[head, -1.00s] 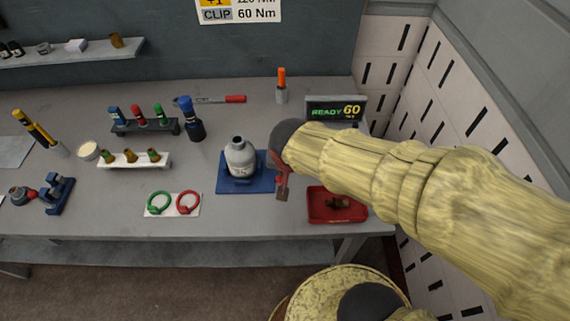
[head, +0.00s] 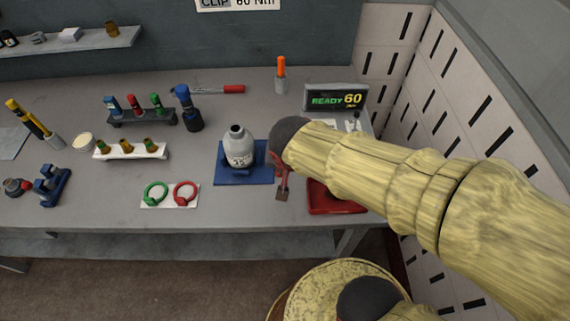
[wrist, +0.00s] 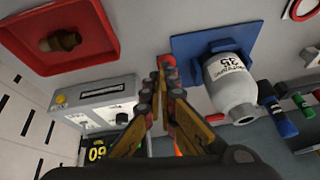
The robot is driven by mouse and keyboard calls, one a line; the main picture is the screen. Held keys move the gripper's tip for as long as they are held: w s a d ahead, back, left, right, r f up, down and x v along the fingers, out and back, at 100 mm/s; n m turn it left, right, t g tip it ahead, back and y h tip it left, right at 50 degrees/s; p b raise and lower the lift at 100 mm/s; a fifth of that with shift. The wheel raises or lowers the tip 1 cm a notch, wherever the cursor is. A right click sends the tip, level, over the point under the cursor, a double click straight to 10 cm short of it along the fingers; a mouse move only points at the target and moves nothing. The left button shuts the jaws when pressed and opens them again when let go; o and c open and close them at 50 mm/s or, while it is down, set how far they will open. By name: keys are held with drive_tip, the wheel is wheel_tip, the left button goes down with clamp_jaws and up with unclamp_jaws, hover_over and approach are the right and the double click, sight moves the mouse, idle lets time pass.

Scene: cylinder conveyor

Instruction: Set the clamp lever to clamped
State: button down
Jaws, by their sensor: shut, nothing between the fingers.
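The grey-white bottle (head: 238,148), labelled 35, stands upright in a blue fixture on a blue base plate (head: 228,177). The bottle (wrist: 235,85) and blue plate (wrist: 187,44) also show in the wrist view. My gripper (head: 283,192) is shut and empty, just right of the blue plate in the head view. In the wrist view my gripper (wrist: 165,68) has its fingertips together beside the plate's edge. A small red part shows at the fingertips there; I cannot tell whether it is the clamp lever. No lever is clearly distinguishable, so its setting cannot be told.
A red tray (head: 322,208) lies to the right, partly behind my arm; a brown fitting (wrist: 62,41) sits in it. A display reading READY 60 (head: 336,99) stands behind. Green and red rings on a white plate (head: 171,204) lie front left. Tube racks stand farther left.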

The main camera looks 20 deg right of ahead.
drive_tip(key=s+d+p+v, duration=0.1)
drive_tip(key=p+v, duration=0.3)
drive_tip(key=v, duration=0.7)
drive_tip(key=shift+a, duration=0.4)
drive_tip(key=shift+s, duration=0.15)
drive_tip(key=s+d+r+n+y, duration=0.1)
drive_tip(key=s+d+r+n, duration=0.4)
drive_tip(key=s, duration=0.1)
drive_tip(key=shift+r+t, duration=0.2)
drive_tip(key=shift+t, duration=0.1)
idle(0.4)
